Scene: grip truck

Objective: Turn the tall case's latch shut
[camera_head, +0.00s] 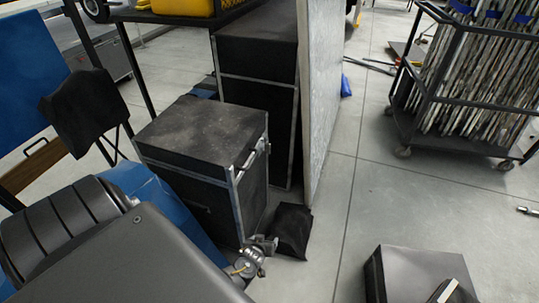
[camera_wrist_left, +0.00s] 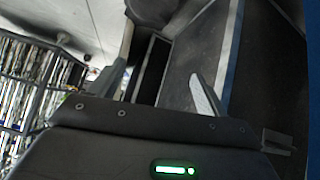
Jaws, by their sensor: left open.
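The tall black case (camera_head: 255,95) with pale metal edges stands behind a shorter black case (camera_head: 195,150). Metal fittings (camera_head: 250,155) show on the shorter case's right side; I cannot make out a latch on the tall case or its state.
A pale upright panel (camera_head: 325,85) stands right of the tall case. A black bag (camera_head: 292,230) lies on the floor. A wheeled rack (camera_head: 470,80) stands at upper right.

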